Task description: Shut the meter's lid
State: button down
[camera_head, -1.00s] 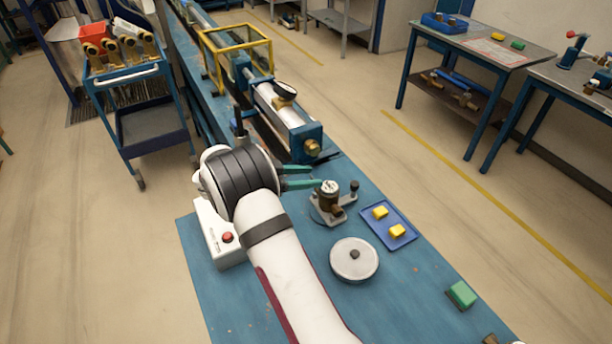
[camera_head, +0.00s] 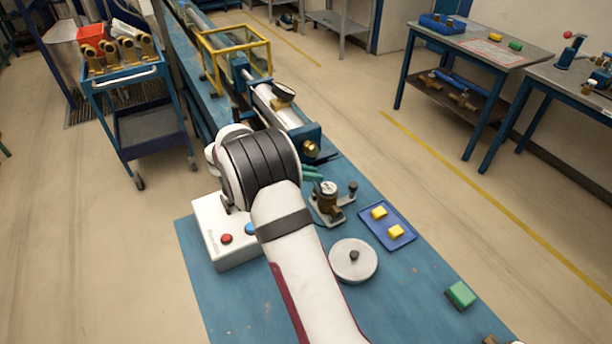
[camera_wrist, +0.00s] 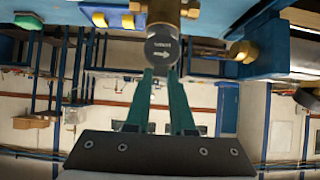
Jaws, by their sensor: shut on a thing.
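The meter (camera_head: 328,203) stands on a small grey stand on the blue bench, its pale dial face up. In the wrist view its brass body (camera_wrist: 165,10) is at the top edge. A dark grey round disc with lettering and an arrow, seemingly the meter's lid (camera_wrist: 160,46), stands in front of the body. My gripper (camera_wrist: 161,74) has its two green fingers close together at the disc's lower edge, shut on it. The exact contact is hard to see. In the head view my gripper (camera_head: 313,176) reaches the meter's left side, mostly hidden behind my wrist.
A white box with red and blue buttons (camera_head: 213,228) is left of my arm. A round grey weight (camera_head: 353,260) and a blue tray (camera_head: 406,236) with yellow blocks lie near the meter. The blue clamp with a brass end (camera_head: 311,148) is close behind. A green block (camera_head: 461,293) lies at right.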

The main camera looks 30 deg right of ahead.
jog(key=d+y, duration=0.1)
jog(key=y, duration=0.1)
jog(key=d+y, duration=0.1)
jog(key=shift+d+r+y, duration=0.2)
jog(key=shift+d+y, duration=0.15)
jog(key=shift+y, duration=0.05)
jog(key=d+y, duration=0.2)
jog(key=y, duration=0.1)
jog(key=shift+d+f+y, duration=0.2)
jog(key=shift+d+y, duration=0.05)
jog(key=shift+y, duration=0.05)
jog(key=d+y, duration=0.1)
jog(key=d+f+y, duration=0.1)
jog(key=y, duration=0.2)
jog(key=d+f+y, duration=0.1)
jog(key=y, duration=0.1)
jog(key=shift+d+f+y, duration=0.25)
jog(key=shift+y, duration=0.05)
jog(key=c, duration=0.8)
grip_release()
jog(key=shift+o, duration=0.2)
